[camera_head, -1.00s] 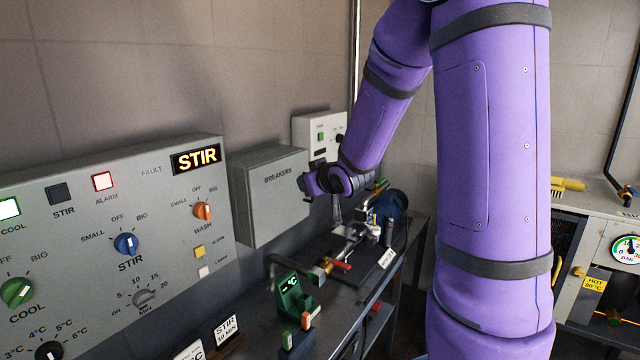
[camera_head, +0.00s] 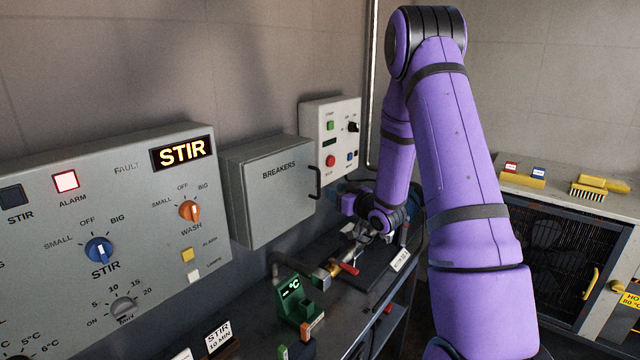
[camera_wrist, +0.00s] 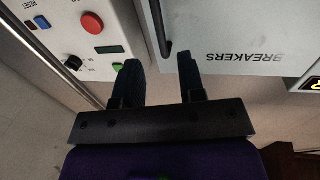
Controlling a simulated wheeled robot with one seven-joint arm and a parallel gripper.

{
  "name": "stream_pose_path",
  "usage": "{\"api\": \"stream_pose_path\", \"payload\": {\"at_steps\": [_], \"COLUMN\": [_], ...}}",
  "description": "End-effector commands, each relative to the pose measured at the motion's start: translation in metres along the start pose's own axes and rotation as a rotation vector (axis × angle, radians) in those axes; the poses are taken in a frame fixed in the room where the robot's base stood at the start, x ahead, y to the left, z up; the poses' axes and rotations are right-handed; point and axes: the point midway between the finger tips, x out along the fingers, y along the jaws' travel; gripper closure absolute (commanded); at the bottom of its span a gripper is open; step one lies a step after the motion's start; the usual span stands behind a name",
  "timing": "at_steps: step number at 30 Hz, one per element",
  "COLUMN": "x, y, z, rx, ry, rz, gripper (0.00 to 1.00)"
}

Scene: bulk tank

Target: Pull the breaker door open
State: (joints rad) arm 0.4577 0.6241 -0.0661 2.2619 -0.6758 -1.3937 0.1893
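The grey breaker box (camera_head: 262,200), lettered BREAKERS, hangs on the wall with its door shut. Its dark bar handle (camera_head: 317,183) is on the door's right edge. My gripper (camera_wrist: 160,68) is open, with two dark fingers apart and nothing between the pads. In the wrist view, which is upside down, the breaker door (camera_wrist: 235,30) fills the upper right and the handle (camera_wrist: 164,30) lies just beyond the gap between the fingertips. In the head view my wrist is right of the box; the fingertips are hard to make out.
A white control box (camera_head: 335,130) with buttons is mounted right of the breaker box. A large STIR panel (camera_head: 110,220) is on the left. Below are a bench with a green display unit (camera_head: 293,300) and a red-handled valve (camera_head: 348,269). A vertical pipe (camera_head: 372,90) stands behind my arm.

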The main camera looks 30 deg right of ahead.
Motion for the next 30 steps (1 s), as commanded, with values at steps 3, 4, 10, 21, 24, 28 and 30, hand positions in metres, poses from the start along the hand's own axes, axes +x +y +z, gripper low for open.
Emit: {"api": "stream_pose_path", "payload": {"at_steps": [3, 4, 10, 21, 24, 28, 30], "x": [0.022, 0.028, 0.060, 0.083, 0.083, 0.083, 0.083], "y": [-0.001, -0.001, -0.001, 0.000, 0.000, 0.000, 0.000], "z": [0.000, 0.000, 0.000, 0.000, 0.000, 0.000, 0.000], "rx": [-0.001, -0.002, -0.001, -0.001, -0.001, -0.001, -0.001], "ry": [0.000, 0.001, 0.000, -0.001, -0.001, -0.001, -0.001], "rz": [-0.003, -0.002, -0.001, 0.000, 0.000, 0.000, 0.001], "gripper": [0.63, 0.63, 0.63, 0.63, 0.63, 0.70, 0.86]}}
